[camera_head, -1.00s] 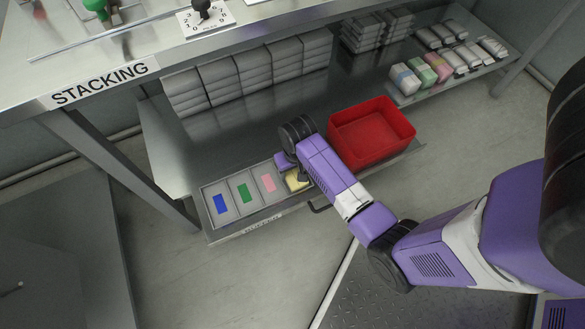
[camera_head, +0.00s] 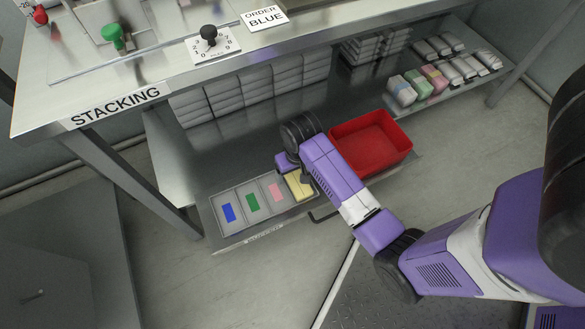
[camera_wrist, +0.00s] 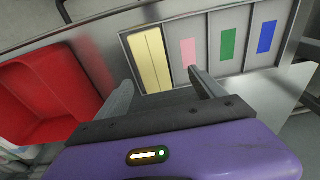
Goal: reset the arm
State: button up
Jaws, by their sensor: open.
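My purple arm reaches down over the lower shelf in the head view, with my gripper (camera_head: 290,178) near the yellow item (camera_head: 298,187). In the wrist view my gripper (camera_wrist: 162,93) has its two grey fingers spread apart with nothing between them. The yellow item (camera_wrist: 150,58) lies in the end compartment of the buffer tray (camera_wrist: 232,66), just beyond the fingertips. In the head view the fingertips are mostly hidden by the wrist.
A red bin (camera_head: 372,142) stands beside my forearm on the shelf. The tray's other compartments show blue (camera_head: 229,212), green (camera_head: 253,202) and pink (camera_head: 276,192) patches. The stacking table (camera_head: 150,75) overhangs the shelf. Grey stacks (camera_head: 250,88) stand behind.

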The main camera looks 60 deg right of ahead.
dwell(0.3)
jog(key=shift+w+d, duration=0.2)
jog(key=shift+w, duration=0.2)
jog(key=w+d+r+n+t+h, duration=0.2)
jog(key=w+r+t+h, duration=0.1)
jog(key=w+r+t, duration=0.5)
jog(key=s+a+r+n+t+y+p, duration=0.1)
jog(key=s+a+r+n+t+y, duration=0.15)
jog(key=s+a+r, duration=0.95)
jog(key=s+a+r+n+t+y, duration=0.1)
jog(key=s+a+r+n+t, duration=0.15)
jog(key=s+a+r, duration=0.95)
jog(key=s+d+r+p, duration=0.1)
jog(key=r+p, duration=0.8)
jog(key=p, duration=0.2)
jog(key=s+d+r+p, duration=0.1)
jog(key=d+r+p, duration=0.1)
jog(key=r+p, duration=0.8)
jog(key=shift+s+d+r+t+p, duration=0.15)
jog(key=shift+d+r+t+p, duration=0.15)
jog(key=shift+p, duration=0.55)
